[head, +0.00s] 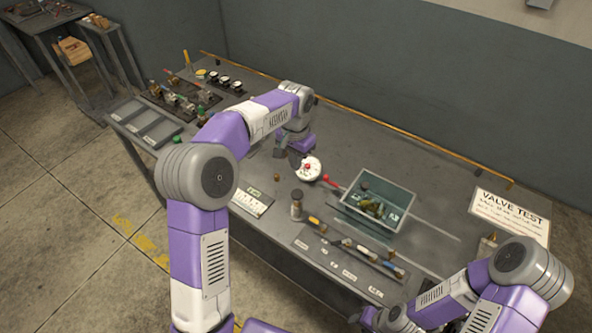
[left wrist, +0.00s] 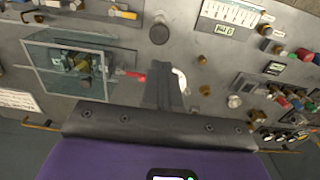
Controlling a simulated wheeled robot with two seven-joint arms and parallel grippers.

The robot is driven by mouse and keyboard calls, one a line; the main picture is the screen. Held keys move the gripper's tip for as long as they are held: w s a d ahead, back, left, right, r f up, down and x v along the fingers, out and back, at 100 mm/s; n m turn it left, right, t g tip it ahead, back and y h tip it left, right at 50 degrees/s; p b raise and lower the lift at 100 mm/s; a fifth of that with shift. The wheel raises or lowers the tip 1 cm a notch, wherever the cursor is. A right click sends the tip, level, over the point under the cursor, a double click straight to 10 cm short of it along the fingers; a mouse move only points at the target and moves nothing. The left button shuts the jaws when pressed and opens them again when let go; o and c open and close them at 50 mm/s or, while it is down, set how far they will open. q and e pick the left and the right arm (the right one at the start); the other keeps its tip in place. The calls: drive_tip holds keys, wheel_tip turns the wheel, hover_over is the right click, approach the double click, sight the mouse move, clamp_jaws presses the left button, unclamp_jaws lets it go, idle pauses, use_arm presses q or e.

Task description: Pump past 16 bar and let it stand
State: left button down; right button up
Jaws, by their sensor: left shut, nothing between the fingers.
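A round white pressure gauge (head: 308,169) with a red mark on its face sits near the middle of the bench; its reading is too small to tell. A red-ended handle (head: 329,181) lies just right of it and also shows in the left wrist view (left wrist: 135,76). My left gripper (head: 296,158) is shut and empty, beside the gauge, partly hidden by its own wrist. In the left wrist view its fingers (left wrist: 164,92) are together next to a white curved edge (left wrist: 180,80). I cannot tell whether they touch it. My right gripper (head: 372,318) is low at the bottom right, its fingers unclear.
A clear-walled bin (head: 408,190) of brass fittings stands right of the gauge. A VALVE TEST sign (head: 510,212) stands at right. Fittings and shallow trays (head: 145,122) fill the left end.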

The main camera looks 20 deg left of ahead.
sight(296, 194)
use_arm(q)
wheel_tip(296, 194, down, 13)
drive_tip(key=shift+r+b, duration=0.2)
drive_tip(key=shift+b, duration=0.15)
drive_tip(key=shift+d+f, duration=0.1)
wheel_tip(296, 194, down, 4)
drive_tip(key=shift+r+b, duration=0.2)
drive_tip(key=shift+b, duration=0.9)
drive_tip(key=shift+s, duration=0.1)
drive_tip(key=shift+r, duration=0.25)
wheel_tip(296, 194, up, 4)
drive_tip(key=p, duration=0.3)
wheel_tip(296, 194, up, 10)
drive_tip(key=shift+p, duration=0.3)
